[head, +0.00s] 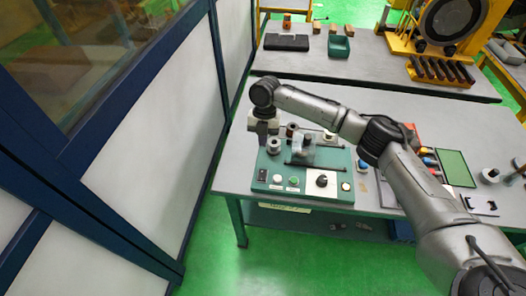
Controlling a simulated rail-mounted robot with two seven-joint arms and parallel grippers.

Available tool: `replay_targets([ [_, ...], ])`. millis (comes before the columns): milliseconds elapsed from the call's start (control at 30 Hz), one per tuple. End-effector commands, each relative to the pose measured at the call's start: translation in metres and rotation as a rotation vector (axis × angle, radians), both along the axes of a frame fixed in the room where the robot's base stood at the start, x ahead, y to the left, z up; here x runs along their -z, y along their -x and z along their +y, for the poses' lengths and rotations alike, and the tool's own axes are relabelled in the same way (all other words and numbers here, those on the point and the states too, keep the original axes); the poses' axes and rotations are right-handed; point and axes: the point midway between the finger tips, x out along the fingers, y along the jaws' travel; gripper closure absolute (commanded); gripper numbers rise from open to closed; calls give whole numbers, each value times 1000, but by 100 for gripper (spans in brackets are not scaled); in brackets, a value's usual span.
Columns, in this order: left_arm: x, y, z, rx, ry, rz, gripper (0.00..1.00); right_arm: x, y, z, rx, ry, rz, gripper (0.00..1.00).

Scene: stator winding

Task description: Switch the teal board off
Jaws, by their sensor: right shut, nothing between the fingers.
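The teal board (308,200) lies on the near grey table, close to its left edge. A black switch (262,175) sits at its front left corner, with a small round button, a green button (293,181), a dark knob on a white plate (321,182) and a pale button (346,186) along the front. The switch's position is too small to tell. My right gripper (263,138) is shut and empty, pointing down over the board's back left corner, behind the black switch. Whether it touches anything is unclear. My left gripper is out of view.
Metal spools (273,146) and a clear block (303,148) stand on the board near my right gripper. A panelled wall (150,140) stands at the left.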

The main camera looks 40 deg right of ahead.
Motion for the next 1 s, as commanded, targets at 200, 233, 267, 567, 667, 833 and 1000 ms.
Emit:
replay_targets([
  [200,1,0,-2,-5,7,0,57,37,6,6,-1,0,4,100],
  [233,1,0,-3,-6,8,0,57,43,7,7,-1,1,3,100],
  [267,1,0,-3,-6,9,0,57,49,8,8,-1,2,4,100],
  [567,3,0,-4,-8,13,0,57,99,13,15,2,0,2,100],
  [667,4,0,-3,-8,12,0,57,110,12,13,2,1,3,100],
  [833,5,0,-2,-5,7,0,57,123,11,12,3,0,2,100],
  [1000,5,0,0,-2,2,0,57,128,10,11,1,0,0,100],
])
